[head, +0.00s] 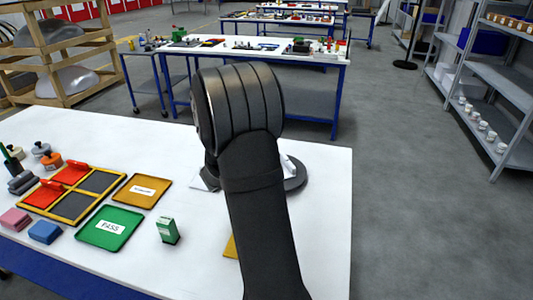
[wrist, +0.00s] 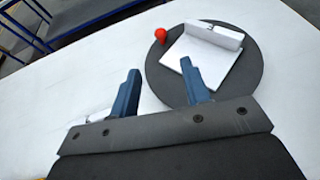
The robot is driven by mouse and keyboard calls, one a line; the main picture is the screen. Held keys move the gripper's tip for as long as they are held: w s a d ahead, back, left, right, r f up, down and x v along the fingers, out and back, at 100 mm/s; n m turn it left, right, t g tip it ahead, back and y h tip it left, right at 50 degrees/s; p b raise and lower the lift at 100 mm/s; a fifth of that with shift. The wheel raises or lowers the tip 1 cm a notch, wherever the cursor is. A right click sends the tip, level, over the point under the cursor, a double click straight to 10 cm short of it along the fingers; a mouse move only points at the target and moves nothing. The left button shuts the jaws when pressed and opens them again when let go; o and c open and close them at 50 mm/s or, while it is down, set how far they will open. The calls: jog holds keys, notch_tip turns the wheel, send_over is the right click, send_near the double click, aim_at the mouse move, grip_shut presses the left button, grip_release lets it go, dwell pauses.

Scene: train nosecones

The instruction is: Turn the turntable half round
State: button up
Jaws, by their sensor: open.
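The turntable is a dark grey round disc (wrist: 243,76) on the white table in the wrist view. A red ball-shaped knob (wrist: 160,34) shows at its rim, at the upper left. A white block-like part (wrist: 190,55) lies on the disc. In the head view my arm hides most of the turntable, and only its right edge (head: 296,178) shows. My gripper (wrist: 165,85) is open, with two blue fingers apart. The right finger overlaps the disc's near edge in the picture. The left finger is over the bare table. I cannot tell whether a finger touches the disc.
On the table's left are a yellow-framed tray (head: 72,206), a green PASS tray (head: 110,228), an orange tray (head: 142,191), a small green box (head: 167,231) and coloured blocks. A white piece (wrist: 95,115) shows behind the left finger. The table's right edge is near the turntable.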

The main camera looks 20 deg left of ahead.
jog(key=x, duration=1.5)
jog(key=shift+a+f, duration=0.1)
jog(key=shift+c, duration=0.2)
grip_shut()
